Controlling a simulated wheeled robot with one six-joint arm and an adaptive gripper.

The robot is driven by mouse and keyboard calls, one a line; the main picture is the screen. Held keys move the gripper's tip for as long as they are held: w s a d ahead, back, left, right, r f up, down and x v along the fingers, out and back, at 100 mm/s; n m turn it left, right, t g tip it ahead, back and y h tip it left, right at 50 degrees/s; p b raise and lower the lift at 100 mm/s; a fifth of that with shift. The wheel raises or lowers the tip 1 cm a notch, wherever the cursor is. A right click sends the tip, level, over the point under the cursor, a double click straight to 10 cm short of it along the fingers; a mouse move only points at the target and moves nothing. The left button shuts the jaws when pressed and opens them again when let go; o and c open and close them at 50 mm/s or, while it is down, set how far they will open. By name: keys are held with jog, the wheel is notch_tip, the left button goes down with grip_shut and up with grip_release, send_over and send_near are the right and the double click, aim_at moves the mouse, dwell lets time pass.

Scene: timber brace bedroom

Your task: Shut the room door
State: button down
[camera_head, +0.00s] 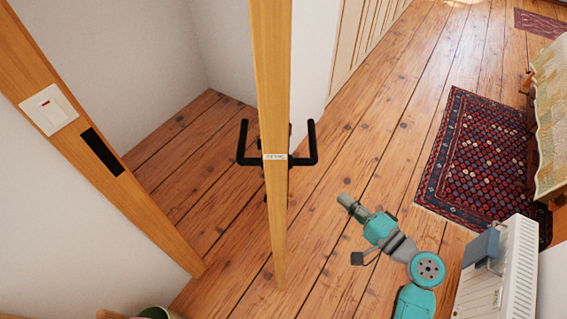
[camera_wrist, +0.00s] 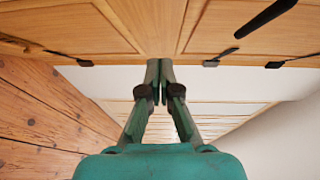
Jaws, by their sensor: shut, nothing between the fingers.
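The room door (camera_head: 272,120) is wooden and stands open, seen edge-on in the head view. A black lever handle shows on each side, the left one (camera_head: 243,143) and the right one (camera_head: 311,143). My gripper (camera_head: 345,200) is to the right of the door, apart from it, with floor visible between. In the wrist view my gripper (camera_wrist: 158,70) is shut with its fingertips together and empty. A panelled wooden surface (camera_wrist: 120,25) with a black bar (camera_wrist: 265,18) fills the top of that view. Contact with it cannot be told.
The wooden door frame (camera_head: 100,145) at left carries a black strike plate (camera_head: 102,152), with a white switch (camera_head: 48,108) beside it. A white radiator (camera_head: 510,270) is close to my arm at lower right. A patterned rug (camera_head: 485,165) lies beyond. Plank floor around the door is clear.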

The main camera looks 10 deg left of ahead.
jog(key=w+a+r, duration=0.1)
jog(key=w+a, duration=0.1)
jog(key=a, duration=0.5)
jog(key=w+a+r+n+g+y, duration=0.1)
jog(key=w+a, duration=0.2)
jog(key=a, duration=0.4)
jog(key=shift+w+r+y, duration=0.2)
jog(key=shift+w+y, duration=0.1)
